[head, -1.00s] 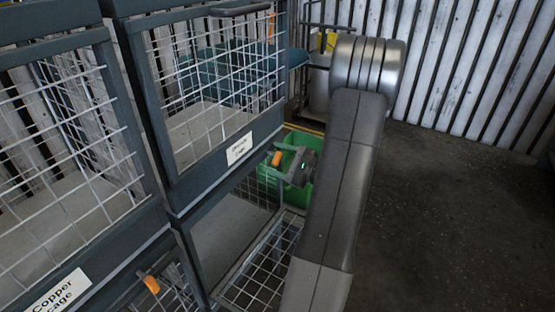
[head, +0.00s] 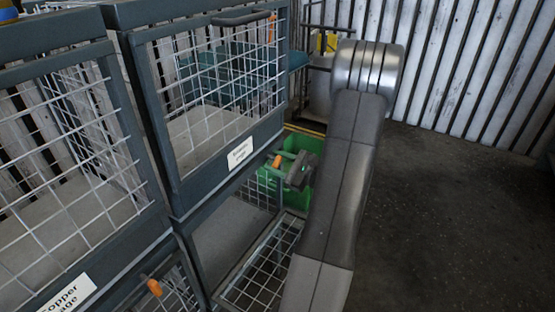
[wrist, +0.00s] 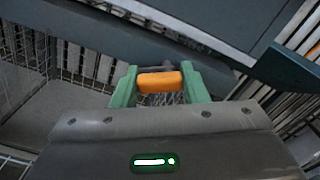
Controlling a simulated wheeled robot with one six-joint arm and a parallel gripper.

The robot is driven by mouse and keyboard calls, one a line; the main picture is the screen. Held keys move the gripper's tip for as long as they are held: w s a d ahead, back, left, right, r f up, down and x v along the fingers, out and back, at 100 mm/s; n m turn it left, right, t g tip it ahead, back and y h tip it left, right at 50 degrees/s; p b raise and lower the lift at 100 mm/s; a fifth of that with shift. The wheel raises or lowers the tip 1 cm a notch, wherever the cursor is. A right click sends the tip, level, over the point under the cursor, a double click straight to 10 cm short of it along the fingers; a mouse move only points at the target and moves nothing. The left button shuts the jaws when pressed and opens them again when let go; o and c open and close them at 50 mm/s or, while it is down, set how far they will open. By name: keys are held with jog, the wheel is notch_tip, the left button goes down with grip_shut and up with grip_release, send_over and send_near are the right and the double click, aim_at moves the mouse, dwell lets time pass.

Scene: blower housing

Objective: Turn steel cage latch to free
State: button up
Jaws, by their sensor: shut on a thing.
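An orange latch handle (head: 277,161) sits at the lower right corner of the middle wire cage (head: 213,175); its label is too blurred to read surely. In the wrist view the orange handle (wrist: 158,82) lies crosswise between the green fingers of my gripper (wrist: 160,88), which are shut on it. In the head view my gripper (head: 282,165) reaches the handle from the right, in front of a green bin. The pivot behind the handle is mostly hidden.
The copper cage with its label (head: 67,299) stands at the left, with another orange latch (head: 154,287) below it. The green bin (head: 298,201) stands behind my gripper. A low wire panel (head: 262,270) lies below. The dark floor (head: 440,210) at right is clear.

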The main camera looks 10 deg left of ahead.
jog(key=m+p, duration=0.1)
jog(key=m, duration=0.1)
jog(key=m+p, duration=0.1)
jog(key=p, duration=0.1)
jog(key=shift+r+m, duration=0.3)
jog(key=shift+m, duration=0.1)
jog(key=shift+s+m+p, duration=0.1)
jog(key=shift+m+p, duration=0.65)
jog(key=shift+m, duration=0.05)
jog(key=shift+f, duration=0.1)
jog(key=o, duration=1)
jog(key=shift+d, duration=0.1)
jog(key=v, duration=1.3)
jog(key=shift+s+d, duration=0.15)
jog(key=shift+d, duration=0.15)
